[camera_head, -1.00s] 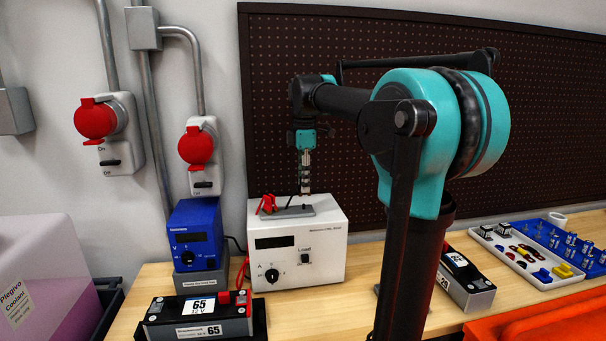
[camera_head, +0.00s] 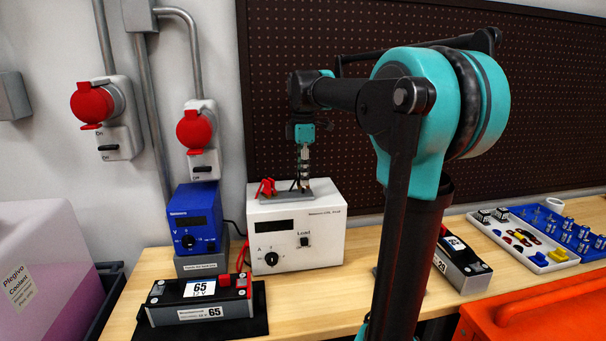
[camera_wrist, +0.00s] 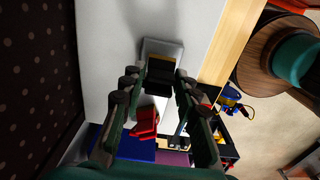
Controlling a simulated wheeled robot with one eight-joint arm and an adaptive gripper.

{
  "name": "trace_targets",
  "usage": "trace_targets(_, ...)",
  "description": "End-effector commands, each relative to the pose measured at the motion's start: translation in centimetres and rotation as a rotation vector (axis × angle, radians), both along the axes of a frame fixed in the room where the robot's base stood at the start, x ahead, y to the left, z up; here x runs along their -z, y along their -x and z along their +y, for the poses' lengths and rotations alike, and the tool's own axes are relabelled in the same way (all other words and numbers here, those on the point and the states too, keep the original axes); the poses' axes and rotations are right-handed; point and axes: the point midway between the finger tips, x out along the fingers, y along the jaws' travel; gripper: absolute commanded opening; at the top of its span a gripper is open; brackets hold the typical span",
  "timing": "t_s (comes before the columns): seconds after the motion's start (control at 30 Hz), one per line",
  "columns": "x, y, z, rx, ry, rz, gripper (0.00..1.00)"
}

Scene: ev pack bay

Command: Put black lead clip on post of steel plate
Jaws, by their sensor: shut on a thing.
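The steel plate (camera_head: 322,191) is a thin grey slab on top of the white load unit; its edge also shows in the wrist view (camera_wrist: 172,45). My gripper (camera_head: 303,186) points down over the plate. In the wrist view its fingers (camera_wrist: 157,84) are shut on the black lead clip (camera_wrist: 157,68), a dark piece with a yellowish band between the fingertips. The red clip (camera_head: 266,187) stands at the plate's left end and appears below the fingers in the wrist view (camera_wrist: 145,122). The post under the black clip is hidden, and I cannot tell whether the clip touches it.
The white load unit (camera_head: 325,240) stands on the wooden bench. A blue supply (camera_head: 187,208) is at its left, and a battery (camera_head: 200,300) sits in front. Another battery (camera_head: 462,265), a white parts tray (camera_head: 535,262) and an orange case (camera_head: 540,315) are at right.

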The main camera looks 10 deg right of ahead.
Motion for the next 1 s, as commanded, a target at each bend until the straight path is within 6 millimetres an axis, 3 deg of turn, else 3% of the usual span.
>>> trace_targets(1.0,0.91,0.0,-0.01,0.0,0.0,0.0,0.02)
